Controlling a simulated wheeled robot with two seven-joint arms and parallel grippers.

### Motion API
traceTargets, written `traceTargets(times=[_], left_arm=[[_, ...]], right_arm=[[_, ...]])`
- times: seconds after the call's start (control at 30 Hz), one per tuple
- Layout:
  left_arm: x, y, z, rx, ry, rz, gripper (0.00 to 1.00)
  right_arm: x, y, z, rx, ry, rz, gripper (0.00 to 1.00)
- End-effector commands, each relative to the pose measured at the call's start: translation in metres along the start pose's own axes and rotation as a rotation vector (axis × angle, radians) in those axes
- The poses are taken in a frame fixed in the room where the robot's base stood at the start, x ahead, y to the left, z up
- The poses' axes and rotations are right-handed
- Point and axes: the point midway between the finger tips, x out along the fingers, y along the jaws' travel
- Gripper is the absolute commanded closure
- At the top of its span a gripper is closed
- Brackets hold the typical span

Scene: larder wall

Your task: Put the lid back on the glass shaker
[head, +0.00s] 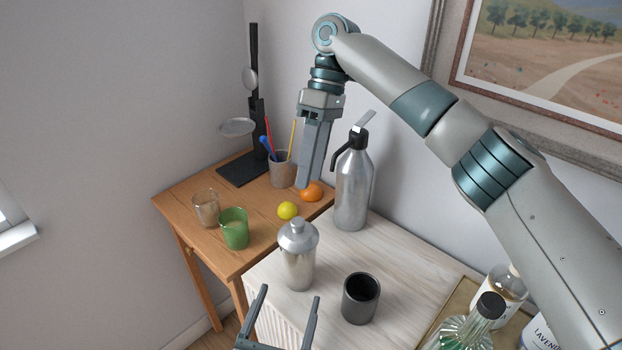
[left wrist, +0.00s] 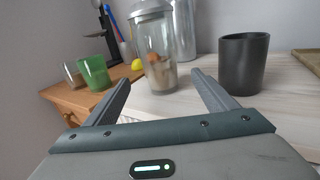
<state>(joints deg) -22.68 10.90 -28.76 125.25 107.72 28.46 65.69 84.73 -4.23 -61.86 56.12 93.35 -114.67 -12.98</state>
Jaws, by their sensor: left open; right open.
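The glass shaker (head: 299,268) stands upright on the pale wooden top, and in the left wrist view its clear body (left wrist: 158,52) shows an orange blur through it. A silvery domed lid (head: 297,233) sits on its top; I cannot tell whether it is fully seated. In the left wrist view only the lid's lower part (left wrist: 150,8) shows at the top edge. My left gripper (head: 290,296) is open and empty in front of the shaker, fingers pointing towards it. My right gripper (head: 308,184) is open, pointing down, and appears beyond the shaker, left of a metal siphon, holding nothing visible.
A dark cup (head: 360,299) stands right of the shaker, and the siphon (head: 353,192) behind it. A lemon (head: 288,211), an orange (head: 312,191), a green glass (head: 234,229) and a clear glass (head: 206,208) stand on the brown table. Bottles (head: 478,325) crowd the lower right.

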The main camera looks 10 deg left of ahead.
Motion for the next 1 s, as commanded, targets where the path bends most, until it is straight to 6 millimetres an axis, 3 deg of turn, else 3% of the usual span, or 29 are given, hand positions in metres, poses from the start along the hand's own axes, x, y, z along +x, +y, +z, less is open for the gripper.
traceTargets(times=[0.1,0.3,0.77,1.0], left_arm=[[-0.018,0.0,-0.003,-0.001,0.001,0.0,0.21],[-0.034,0.0,-0.001,-0.001,0.0,0.0,0.21],[-0.036,0.0,0.002,0.0,0.0,0.0,0.21],[-0.036,0.001,0.022,0.0,0.0,0.0,0.21]], right_arm=[[0.008,0.004,0.0,0.0,0.0,0.0,0.54],[0.012,0.005,0.001,0.0,0.0,0.0,0.54],[0.011,0.005,0.001,0.0,0.0,0.0,0.54],[-0.008,-0.003,0.0,0.0,0.0,0.0,0.54]])
